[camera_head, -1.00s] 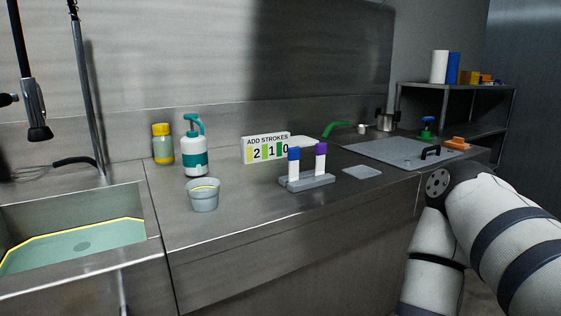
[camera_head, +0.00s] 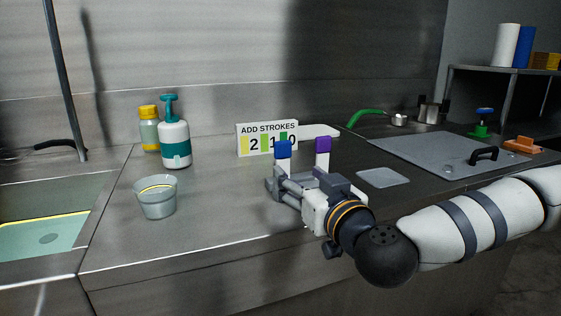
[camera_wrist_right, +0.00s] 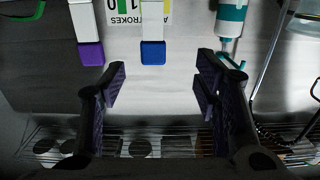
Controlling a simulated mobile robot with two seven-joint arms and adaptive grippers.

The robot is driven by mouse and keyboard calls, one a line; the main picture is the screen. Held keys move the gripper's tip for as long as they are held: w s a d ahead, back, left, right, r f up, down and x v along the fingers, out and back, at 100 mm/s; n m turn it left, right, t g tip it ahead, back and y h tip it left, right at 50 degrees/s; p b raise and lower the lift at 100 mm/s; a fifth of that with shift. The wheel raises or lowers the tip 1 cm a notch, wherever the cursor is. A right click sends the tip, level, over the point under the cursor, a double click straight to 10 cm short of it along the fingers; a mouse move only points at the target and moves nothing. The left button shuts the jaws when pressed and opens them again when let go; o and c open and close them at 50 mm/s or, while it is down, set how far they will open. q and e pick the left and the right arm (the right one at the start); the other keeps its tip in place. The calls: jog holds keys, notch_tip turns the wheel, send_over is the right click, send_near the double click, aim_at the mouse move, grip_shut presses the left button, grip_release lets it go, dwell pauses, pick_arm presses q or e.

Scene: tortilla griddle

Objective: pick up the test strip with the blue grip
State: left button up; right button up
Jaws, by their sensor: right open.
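The test strip with the blue grip (camera_head: 283,149) stands upright on the counter, its lower part hidden behind my right gripper (camera_head: 282,185). A strip with a purple grip (camera_head: 323,146) stands just right of it. In the right wrist view the blue grip (camera_wrist_right: 153,52) appears between the lines of my open fingers (camera_wrist_right: 162,76), slightly beyond their tips, with a white strip above it. The purple grip (camera_wrist_right: 91,53) lies left, outside the fingers. Nothing is held. My left gripper is not in view.
A grey bucket (camera_head: 156,198), a teal pump bottle (camera_head: 175,146) and a yellow-capped bottle (camera_head: 149,130) stand left. The stroke sign (camera_head: 266,140) is behind the strips. A flat grey plate (camera_head: 383,178) and the griddle (camera_head: 425,150) lie right. The counter's front edge is near.

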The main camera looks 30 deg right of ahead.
aim_at(284, 155)
jog(key=x, duration=0.4)
jog(key=b+x, duration=0.1)
jog(key=x, duration=0.3)
jog(key=d+b+x, duration=0.1)
jog(key=x, duration=0.3)
jog(key=shift+r, duration=0.25)
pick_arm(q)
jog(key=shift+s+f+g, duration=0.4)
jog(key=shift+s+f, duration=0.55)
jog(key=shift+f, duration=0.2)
pick_arm(e)
jog(key=shift+s, duration=0.1)
jog(key=c, duration=1)
